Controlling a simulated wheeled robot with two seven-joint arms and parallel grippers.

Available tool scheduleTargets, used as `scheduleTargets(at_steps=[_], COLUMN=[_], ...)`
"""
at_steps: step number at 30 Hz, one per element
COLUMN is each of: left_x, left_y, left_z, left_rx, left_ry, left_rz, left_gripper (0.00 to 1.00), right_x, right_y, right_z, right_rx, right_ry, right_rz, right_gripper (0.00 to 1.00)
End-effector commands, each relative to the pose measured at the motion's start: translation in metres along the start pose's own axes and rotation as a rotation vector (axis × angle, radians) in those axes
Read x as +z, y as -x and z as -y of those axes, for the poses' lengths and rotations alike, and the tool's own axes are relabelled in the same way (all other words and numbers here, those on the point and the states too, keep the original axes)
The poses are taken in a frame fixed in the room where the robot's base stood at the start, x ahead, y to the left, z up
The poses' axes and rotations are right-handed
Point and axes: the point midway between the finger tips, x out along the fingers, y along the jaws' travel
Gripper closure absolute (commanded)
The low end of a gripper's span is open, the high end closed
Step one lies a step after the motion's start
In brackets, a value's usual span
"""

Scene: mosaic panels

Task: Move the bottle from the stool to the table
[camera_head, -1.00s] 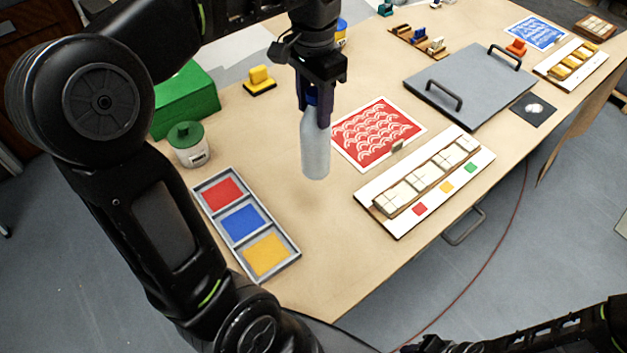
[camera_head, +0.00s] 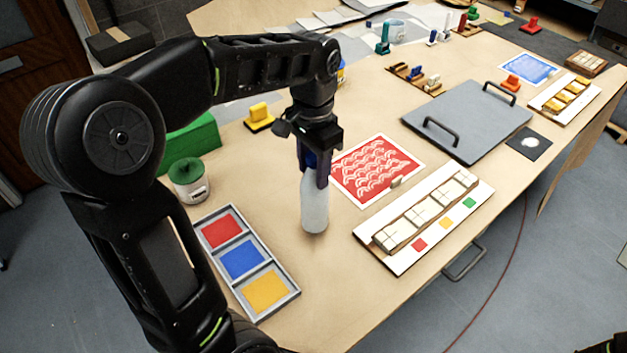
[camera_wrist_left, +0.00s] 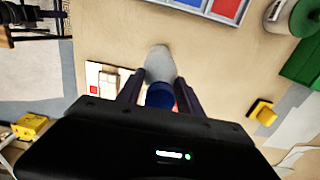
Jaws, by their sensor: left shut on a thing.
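The bottle (camera_head: 314,208) is pale grey-white with a blue top and is upright in the head view. My left gripper (camera_head: 315,176) points down and is shut on the bottle's upper part. In the left wrist view the bottle (camera_wrist_left: 159,66) sits between the two fingers, its blue cap near the palm. The table (camera_head: 345,275) has a tan top, and the bottle is over its clear middle. I cannot tell whether its base touches the surface. My right gripper is not in view, and I see no stool.
A colour tray (camera_head: 224,257) lies left of the bottle, with a green-lidded jar (camera_head: 189,184) behind it. A red patterned sheet (camera_head: 376,170) and a white strip with tiles (camera_head: 420,222) lie to the right. A grey board (camera_head: 470,118) with handles is farther right.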

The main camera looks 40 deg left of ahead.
Motion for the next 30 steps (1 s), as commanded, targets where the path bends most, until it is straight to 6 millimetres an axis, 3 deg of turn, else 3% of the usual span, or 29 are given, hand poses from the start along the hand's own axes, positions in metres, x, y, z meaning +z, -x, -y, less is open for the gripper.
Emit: scheduleTargets(at_steps=[5, 12, 23, 24, 30], left_x=[0.0, 0.0, 0.0, 0.0, 0.0], left_y=[-0.005, -0.034, -0.039, -0.038, -0.038], left_z=[0.0, -0.001, 0.0, 0.0, 0.0], left_rx=[0.0, 0.001, 0.0, 0.0, 0.001], left_ry=[0.0, -0.001, 0.0, 0.0, 0.0], left_rz=[0.0, 0.0, -0.001, 0.0, 0.0], left_gripper=[1.0, 1.0, 1.0, 0.54, 0.37], right_x=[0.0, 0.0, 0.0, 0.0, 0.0], right_y=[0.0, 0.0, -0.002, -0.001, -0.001], right_z=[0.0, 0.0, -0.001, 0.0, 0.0], right_rx=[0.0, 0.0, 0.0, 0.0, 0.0], right_ry=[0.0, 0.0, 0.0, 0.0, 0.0], right_rz=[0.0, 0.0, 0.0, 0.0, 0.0], right_gripper=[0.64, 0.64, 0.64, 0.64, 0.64])
